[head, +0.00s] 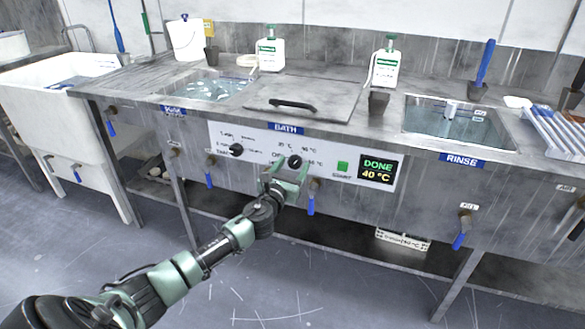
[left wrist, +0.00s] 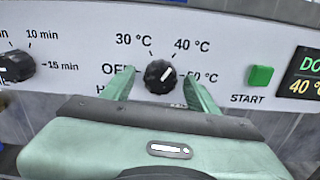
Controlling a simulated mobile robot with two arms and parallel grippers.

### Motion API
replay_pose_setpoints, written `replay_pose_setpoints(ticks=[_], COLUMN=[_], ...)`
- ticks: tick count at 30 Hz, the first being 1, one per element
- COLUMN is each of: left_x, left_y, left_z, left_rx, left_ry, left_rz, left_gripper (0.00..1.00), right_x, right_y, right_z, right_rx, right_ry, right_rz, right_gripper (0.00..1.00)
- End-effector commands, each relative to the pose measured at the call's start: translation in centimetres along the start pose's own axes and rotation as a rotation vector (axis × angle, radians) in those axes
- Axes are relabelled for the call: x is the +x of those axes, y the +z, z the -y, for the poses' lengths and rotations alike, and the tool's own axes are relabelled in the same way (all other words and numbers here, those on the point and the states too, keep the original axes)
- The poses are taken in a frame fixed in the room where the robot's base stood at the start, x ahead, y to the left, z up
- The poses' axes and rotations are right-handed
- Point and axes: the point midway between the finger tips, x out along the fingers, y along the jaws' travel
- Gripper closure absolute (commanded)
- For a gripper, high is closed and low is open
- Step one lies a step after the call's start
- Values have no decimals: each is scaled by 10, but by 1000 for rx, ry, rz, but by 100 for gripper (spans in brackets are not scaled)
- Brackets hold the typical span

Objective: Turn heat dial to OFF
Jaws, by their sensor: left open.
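The heat dial is a black round knob (head: 295,161) on the white BATH panel. In the left wrist view the dial (left wrist: 160,77) has a white mark that points up and right, toward 40 °C. The word OFF is to the dial's left, partly covered by a fingertip. My left gripper (head: 287,174) is at the panel, and in the left wrist view its open fingers (left wrist: 161,88) stand on the left and right of the dial, with gaps. I cannot tell how far the tips are from the panel. My right gripper is not in view.
A timer knob (head: 236,149) is left of the dial. A green START button (head: 343,166) and a display (head: 378,170) reading DONE 40 °C are to the right. A blue-handled tap (head: 312,200) hangs below the panel. The lidded bath (head: 330,92) is above it.

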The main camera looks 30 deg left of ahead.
Motion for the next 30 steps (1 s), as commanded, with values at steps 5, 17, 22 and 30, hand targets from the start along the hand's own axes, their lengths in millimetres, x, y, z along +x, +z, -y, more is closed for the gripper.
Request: replay_pose_setpoints(ticks=[5,17,22,30], left_x=[0,0,0,0], left_y=[0,0,0,0], left_z=[0,0,0,1], left_rx=[0,-11,-60,-246], left_ry=[0,0,1,0], left_rz=[0,0,0,1], left_gripper=[46,100,100,100], right_x=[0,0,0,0], right_y=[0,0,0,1], right_z=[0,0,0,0], right_rx=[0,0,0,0], right_ry=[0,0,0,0], right_rz=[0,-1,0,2], right_gripper=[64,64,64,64])
